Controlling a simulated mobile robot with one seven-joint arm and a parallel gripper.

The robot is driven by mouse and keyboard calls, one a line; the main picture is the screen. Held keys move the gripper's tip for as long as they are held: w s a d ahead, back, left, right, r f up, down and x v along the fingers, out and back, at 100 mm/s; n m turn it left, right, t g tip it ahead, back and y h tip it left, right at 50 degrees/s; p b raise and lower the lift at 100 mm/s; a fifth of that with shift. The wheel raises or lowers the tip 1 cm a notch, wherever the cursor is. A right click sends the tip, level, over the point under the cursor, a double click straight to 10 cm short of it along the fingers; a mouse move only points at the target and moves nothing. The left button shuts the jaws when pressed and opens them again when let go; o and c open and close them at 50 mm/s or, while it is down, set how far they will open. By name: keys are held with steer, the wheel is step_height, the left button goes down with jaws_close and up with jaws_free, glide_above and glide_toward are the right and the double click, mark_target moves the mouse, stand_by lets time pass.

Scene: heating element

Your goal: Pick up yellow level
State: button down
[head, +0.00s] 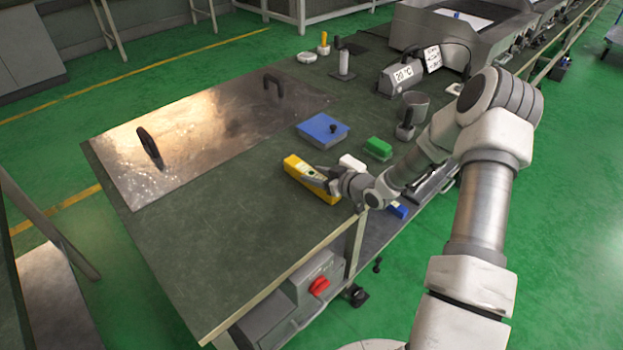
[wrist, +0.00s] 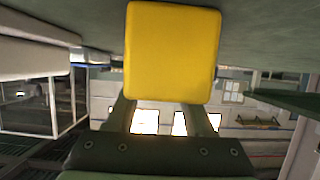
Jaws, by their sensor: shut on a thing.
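The yellow level (head: 294,166) is a bar-shaped block near the front right edge of the green table. My gripper (head: 318,178) reaches it from the right and is shut on it. In the wrist view the end face of the yellow level (wrist: 172,52) fills the upper middle, between the fingers of my gripper (wrist: 170,108). The level looks to be on or very close to the tabletop; I cannot tell whether it touches. Part of its right side is hidden by the fingers.
A metal plate with black handles (head: 200,135) covers the left of the table (head: 240,240). The table's front left is clear.

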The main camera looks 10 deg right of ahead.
steer(key=shift+r+p, duration=0.3)
steer(key=shift+r, duration=0.35)
steer(key=r, duration=0.1)
steer(key=r+p, duration=0.1)
steer(key=d+r, duration=0.1)
steer(key=shift+s+r+p, duration=0.3)
steer(key=shift+r+p, duration=0.05)
steer(key=shift+r, duration=0.05)
steer(key=s+d+r+p, duration=0.3)
steer(key=s+d+r, duration=0.3)
steer(key=s+d, duration=0.15)
steer(key=w+a+r+m+t+h, duration=0.2)
steer(key=w+a+r+m+h, duration=0.15)
steer(key=a, duration=0.35)
step_height(320, 180, up, 14)
steer(key=m+h+p, duration=0.3)
steer(key=h+p, duration=0.1)
steer(key=p, duration=1.2)
glide_above(319, 177)
steer(key=s, duration=0.8)
steer(key=shift+w+a, duration=0.15)
steer(key=shift+a, duration=0.15)
steer(key=shift+f, duration=0.1)
